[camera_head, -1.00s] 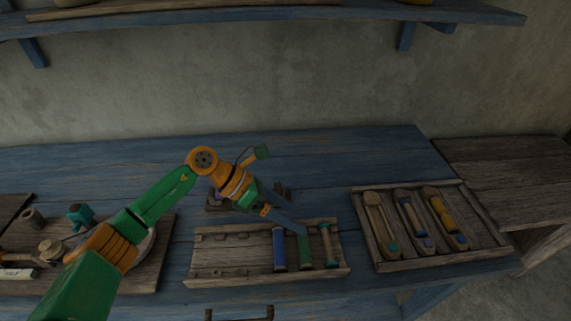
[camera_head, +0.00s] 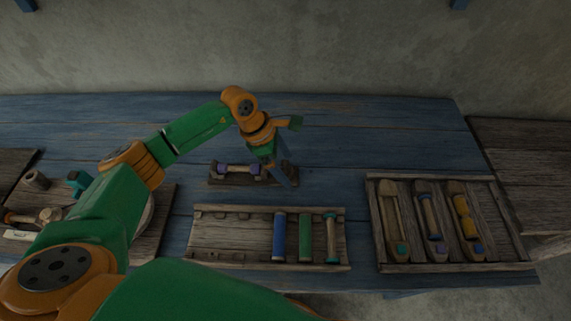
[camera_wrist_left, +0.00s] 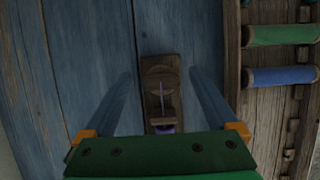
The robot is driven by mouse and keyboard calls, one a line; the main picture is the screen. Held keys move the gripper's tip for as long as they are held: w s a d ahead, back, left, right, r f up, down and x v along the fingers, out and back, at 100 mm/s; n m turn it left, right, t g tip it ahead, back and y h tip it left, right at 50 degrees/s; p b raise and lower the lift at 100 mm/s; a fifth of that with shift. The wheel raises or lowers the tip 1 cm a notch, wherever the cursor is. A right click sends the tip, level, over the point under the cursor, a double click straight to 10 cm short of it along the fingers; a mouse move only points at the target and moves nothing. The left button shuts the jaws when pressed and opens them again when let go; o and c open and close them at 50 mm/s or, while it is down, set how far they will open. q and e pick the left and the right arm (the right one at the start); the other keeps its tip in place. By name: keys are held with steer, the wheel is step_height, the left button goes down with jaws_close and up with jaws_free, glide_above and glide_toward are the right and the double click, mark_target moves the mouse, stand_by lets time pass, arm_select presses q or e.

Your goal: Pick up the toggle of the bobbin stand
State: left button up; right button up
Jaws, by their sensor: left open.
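The bobbin stand (camera_head: 222,182) is a small dark wooden base at the middle of the blue bench, with a purple-ended bobbin (camera_head: 238,170) lying on it. My left gripper (camera_head: 289,180) is over its right end and hides part of it. In the left wrist view the stand (camera_wrist_left: 160,63) lies between the two spread fingers of my left gripper (camera_wrist_left: 163,82), with a gap on both sides. A small wooden piece with a thin pale purple line shows on the stand; I cannot tell for sure whether it is the toggle. My right gripper is out of view.
A wooden rack (camera_head: 225,258) with blue, green and teal-ended bobbins lies in front of the stand. A tray (camera_head: 455,267) with three shuttles is at the right. A board (camera_head: 150,240) with small tools is at the left. The bench behind the stand is clear.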

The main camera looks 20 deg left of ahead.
arm_select(q)
steer(key=shift+r, duration=0.1)
steer(key=c, duration=1.4)
